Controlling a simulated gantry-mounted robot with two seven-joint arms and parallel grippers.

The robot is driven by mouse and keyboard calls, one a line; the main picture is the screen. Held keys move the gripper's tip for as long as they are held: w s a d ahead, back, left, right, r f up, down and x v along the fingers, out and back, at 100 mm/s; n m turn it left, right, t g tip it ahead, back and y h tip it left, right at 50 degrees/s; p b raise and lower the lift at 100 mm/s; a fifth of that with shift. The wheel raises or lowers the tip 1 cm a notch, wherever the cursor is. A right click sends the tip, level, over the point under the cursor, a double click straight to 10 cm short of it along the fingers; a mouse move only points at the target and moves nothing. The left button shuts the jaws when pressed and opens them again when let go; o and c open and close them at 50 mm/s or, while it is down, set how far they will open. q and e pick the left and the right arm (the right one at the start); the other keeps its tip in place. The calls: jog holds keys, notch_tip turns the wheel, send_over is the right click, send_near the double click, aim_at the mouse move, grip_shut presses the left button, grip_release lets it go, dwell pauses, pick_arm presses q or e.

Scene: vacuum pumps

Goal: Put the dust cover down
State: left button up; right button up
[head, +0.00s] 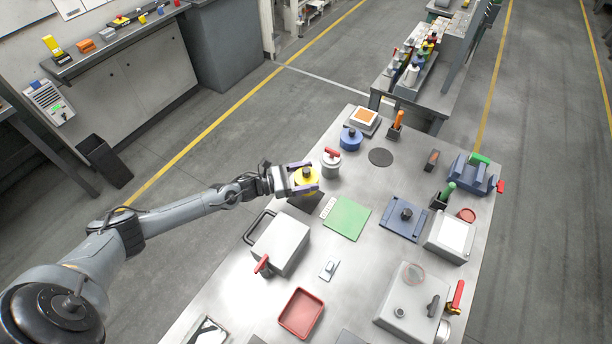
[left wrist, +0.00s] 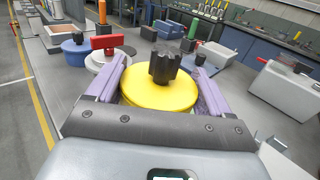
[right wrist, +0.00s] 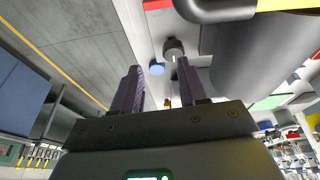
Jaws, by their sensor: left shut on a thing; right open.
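A yellow round cover with a black knob, which I take to be the dust cover (head: 304,179), is at the left edge of the metal table. It also shows in the left wrist view (left wrist: 158,95). My left gripper (head: 308,177) is shut on it, with one purple finger on each side of its rim. The cover looks level, with the knob up. I cannot tell whether its underside touches anything. My right gripper (right wrist: 160,72) shows only in the right wrist view. It is open, with nothing between its fingers.
A grey pot with a red handle (head: 331,163) and a blue knobbed pot (head: 351,139) stand beyond the cover. A dark square (head: 306,201) and a green mat (head: 347,218) lie nearer. A grey handled case (head: 280,243) and red tray (head: 301,313) are in front. A dark disc (head: 381,157) lies flat.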

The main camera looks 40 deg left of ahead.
jog(key=shift+f, duration=0.2)
pick_arm(q)
jog(key=shift+f+b, duration=0.2)
jog(key=shift+b, duration=0.2)
notch_tip(320, 180, down, 5)
jog(key=b, duration=0.4)
jog(key=shift+a+r+b, duration=0.1)
jog(key=shift+r+b, duration=0.1)
jog(key=shift+b, duration=0.2)
pick_arm(e)
jog(key=f, duration=0.5)
jog(key=shift+a+f, duration=0.1)
jog(key=shift+a, duration=0.1)
pick_arm(q)
jog(key=shift+s, duration=0.1)
